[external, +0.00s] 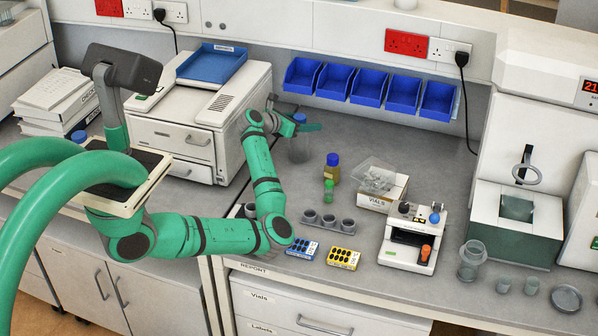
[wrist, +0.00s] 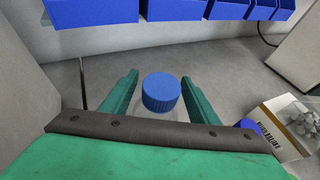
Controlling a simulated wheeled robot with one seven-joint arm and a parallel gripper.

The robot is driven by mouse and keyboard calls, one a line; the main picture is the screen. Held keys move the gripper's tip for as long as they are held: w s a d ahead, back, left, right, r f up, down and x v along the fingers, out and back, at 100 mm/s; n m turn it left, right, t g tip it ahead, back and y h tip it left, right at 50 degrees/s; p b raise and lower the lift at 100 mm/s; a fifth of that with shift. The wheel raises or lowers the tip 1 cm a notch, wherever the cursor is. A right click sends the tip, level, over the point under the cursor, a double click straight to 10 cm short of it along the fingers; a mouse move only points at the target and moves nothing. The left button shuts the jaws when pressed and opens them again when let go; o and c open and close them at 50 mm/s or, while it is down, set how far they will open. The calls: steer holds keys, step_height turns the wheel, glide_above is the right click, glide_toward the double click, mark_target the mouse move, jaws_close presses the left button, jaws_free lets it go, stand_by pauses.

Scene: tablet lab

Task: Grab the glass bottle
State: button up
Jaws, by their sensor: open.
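A clear glass bottle with a blue cap stands upright on the grey bench near the back wall. In the external view the bottle (external: 299,152) shows just below my gripper (external: 303,127), which partly covers its upper part. In the wrist view the blue cap of the bottle (wrist: 161,91) is between the two green fingers of my gripper (wrist: 159,80). The fingers are spread, one on each side, with a visible gap to the cap. Most of the bottle's body is hidden behind the gripper's mount in the wrist view.
A white printer-like machine (external: 200,120) stands left of the bottle. Blue bins (external: 369,87) hang on the wall behind. An amber bottle (external: 332,170), a green-capped vial (external: 329,192) and a vials box (external: 383,193) stand to the right and front.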

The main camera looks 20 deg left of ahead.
steer(key=shift+w+d+f, duration=0.15)
steer(key=shift+w+d, duration=0.05)
steer(key=shift+w, duration=0.2)
jaws_close()
